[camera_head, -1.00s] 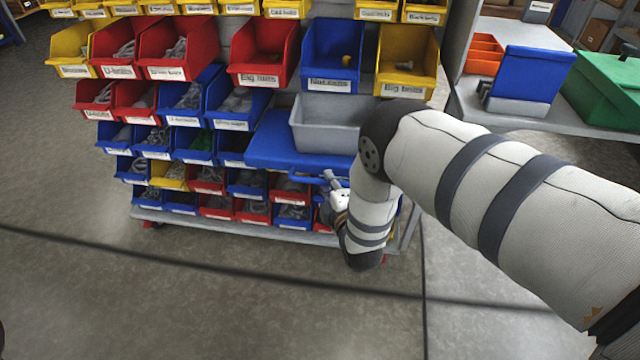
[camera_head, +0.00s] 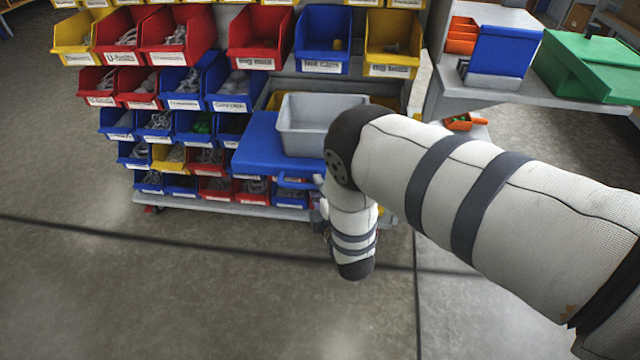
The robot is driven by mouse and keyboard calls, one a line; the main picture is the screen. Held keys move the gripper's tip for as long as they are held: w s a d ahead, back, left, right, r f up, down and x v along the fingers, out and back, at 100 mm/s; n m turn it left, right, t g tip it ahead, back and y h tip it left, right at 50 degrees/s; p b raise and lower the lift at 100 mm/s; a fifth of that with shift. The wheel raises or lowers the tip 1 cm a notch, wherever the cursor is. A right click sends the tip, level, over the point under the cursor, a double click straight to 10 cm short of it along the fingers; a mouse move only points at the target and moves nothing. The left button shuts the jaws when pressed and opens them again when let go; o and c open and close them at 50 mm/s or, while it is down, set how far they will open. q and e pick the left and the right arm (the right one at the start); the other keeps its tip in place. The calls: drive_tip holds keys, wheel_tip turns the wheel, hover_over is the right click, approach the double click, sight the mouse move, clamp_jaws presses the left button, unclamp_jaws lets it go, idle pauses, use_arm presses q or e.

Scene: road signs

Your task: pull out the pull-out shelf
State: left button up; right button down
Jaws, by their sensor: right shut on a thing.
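The blue pull-out shelf (camera_head: 258,148) sticks out of the front of the bin rack, with a grey tray (camera_head: 303,142) standing on it. A blue handle (camera_head: 293,182) runs along its front edge. My right gripper (camera_head: 317,184) is shut on the handle at its right part. My forearm hides most of the gripper and the right part of the shelf. A dark opening with a yellowish edge (camera_head: 272,100) shows behind the tray. My left gripper is out of view.
Rows of red, blue and yellow bins (camera_head: 175,90) fill the rack around the shelf. A grey table (camera_head: 540,102) with a blue box and a green case (camera_head: 590,68) stands at the right. The floor in front (camera_head: 180,290) is clear.

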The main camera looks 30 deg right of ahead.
drive_tip(key=c, duration=1.6)
unclamp_jaws()
drive_tip(key=shift+s, duration=0.1)
drive_tip(key=v, duration=1.2)
